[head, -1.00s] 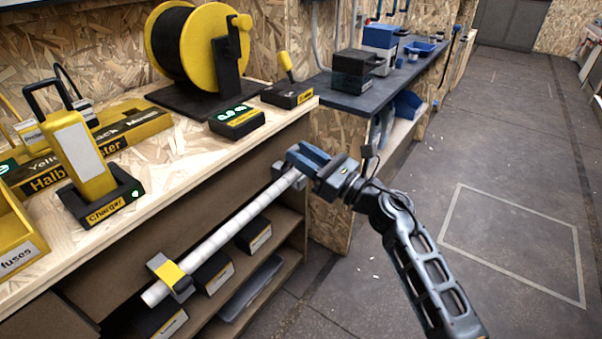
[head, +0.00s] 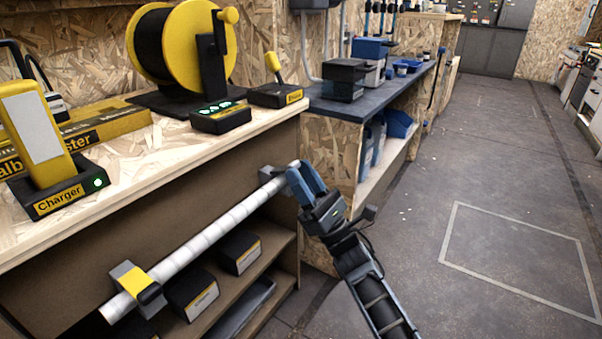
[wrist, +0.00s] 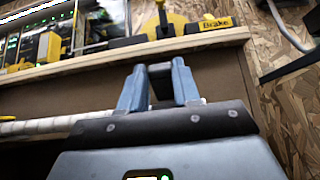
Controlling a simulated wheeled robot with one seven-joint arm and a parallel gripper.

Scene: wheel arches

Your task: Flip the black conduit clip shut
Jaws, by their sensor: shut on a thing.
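The white conduit (head: 205,240) runs along the front of the bench, below its top. The black conduit clip (head: 268,176) is at the conduit's far end, mostly hidden behind my gripper. My gripper (head: 300,180) is at that end, its blue fingers shut on a dark part of the clip. In the wrist view, a dark grey block (wrist: 160,78) sits between the two fingertips (wrist: 160,88). I cannot tell how far the clip's flap is turned. A second clip, grey with a yellow stripe (head: 135,282), sits around the conduit's near end.
The bench top (head: 150,165) carries a charger (head: 50,165), a cable reel (head: 165,45) and a black box with green lights (head: 220,117). Dark bins (head: 240,252) stand on the shelf below the conduit. Open floor (head: 480,180) lies to the right.

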